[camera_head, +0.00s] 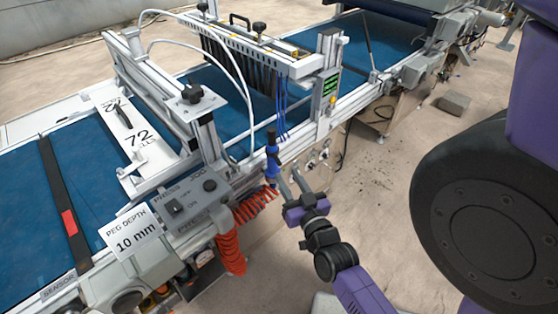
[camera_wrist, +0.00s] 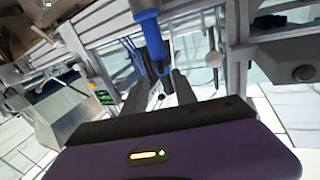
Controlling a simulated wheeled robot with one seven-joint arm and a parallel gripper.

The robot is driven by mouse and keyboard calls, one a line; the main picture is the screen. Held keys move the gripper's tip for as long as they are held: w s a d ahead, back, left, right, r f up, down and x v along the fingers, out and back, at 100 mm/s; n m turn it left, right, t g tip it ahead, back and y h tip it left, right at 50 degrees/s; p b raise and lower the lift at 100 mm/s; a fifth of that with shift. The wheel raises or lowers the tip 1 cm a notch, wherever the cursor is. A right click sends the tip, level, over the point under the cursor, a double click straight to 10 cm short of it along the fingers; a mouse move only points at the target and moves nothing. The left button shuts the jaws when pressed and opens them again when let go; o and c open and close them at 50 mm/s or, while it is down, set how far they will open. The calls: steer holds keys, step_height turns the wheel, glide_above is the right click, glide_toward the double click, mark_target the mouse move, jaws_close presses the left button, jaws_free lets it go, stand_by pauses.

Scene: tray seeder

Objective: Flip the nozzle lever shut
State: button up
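A blue and black nozzle-like piece (camera_head: 271,158) stands upright at the near side rail of the seeder, by the blue tubes. In the wrist view a blue cylinder (camera_wrist: 151,35), which looks like the same piece, comes down from the top toward the space between my fingers. I cannot make out the nozzle lever or its position for certain. My gripper (camera_head: 289,179) is just right of the blue piece, its two grey fingers apart. In the wrist view my gripper (camera_wrist: 160,92) is open with a gap between the fingertips; contact with the blue piece cannot be told.
A coiled orange hose (camera_head: 230,248) hangs left of my gripper. A grey control box (camera_head: 190,203) and a "10 mm" sign (camera_head: 132,234) sit on the near rail. Small white knobs (camera_head: 323,154) line the side panel. The floor (camera_head: 395,165) to the right is mostly clear.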

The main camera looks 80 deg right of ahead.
mark_target(279, 161)
steer(key=x, duration=0.6)
steer(key=shift+w+d+p, duration=0.3)
steer(key=shift+p, duration=0.1)
jaws_close()
